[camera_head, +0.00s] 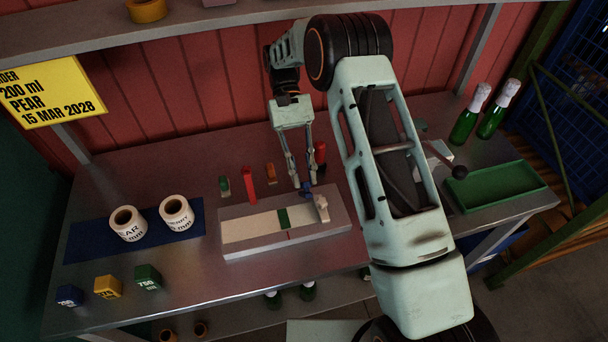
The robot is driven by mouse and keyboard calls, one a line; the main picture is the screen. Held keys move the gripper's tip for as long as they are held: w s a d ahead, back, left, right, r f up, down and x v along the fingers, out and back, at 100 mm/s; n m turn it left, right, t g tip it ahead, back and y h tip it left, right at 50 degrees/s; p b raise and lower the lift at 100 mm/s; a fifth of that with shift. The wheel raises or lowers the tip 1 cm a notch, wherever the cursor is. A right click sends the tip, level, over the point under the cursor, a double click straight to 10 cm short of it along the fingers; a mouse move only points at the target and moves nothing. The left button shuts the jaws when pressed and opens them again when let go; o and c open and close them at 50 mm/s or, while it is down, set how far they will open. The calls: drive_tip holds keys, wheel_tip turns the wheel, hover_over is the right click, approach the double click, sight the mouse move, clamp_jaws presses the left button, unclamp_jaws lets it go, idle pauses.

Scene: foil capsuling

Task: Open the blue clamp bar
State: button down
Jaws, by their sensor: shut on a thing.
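The blue clamp bar (306,188) shows as a small blue piece at the back edge of a grey fixture (237,245) on the bench. My gripper (302,184) reaches down from behind, and its fingers are shut on the blue clamp bar. The fingers hide part of the bar, so its exact angle is hard to tell. The fixture has a pale strip (250,227) with a green piece (284,218) across it. A cream block (322,208) stands at its right end, just beside my fingertips.
A red upright bar (248,185), a green piece (224,186) and an orange piece (270,173) stand behind the fixture. Two label rolls (128,224) sit on a blue mat (88,247) at left. A green tray (497,184) and bottles (465,120) are at right.

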drive_tip(key=shift+w, duration=0.1)
idle(0.3)
drive_tip(key=c, duration=1.8)
unclamp_jaws()
drive_tip(key=shift+o, duration=0.2)
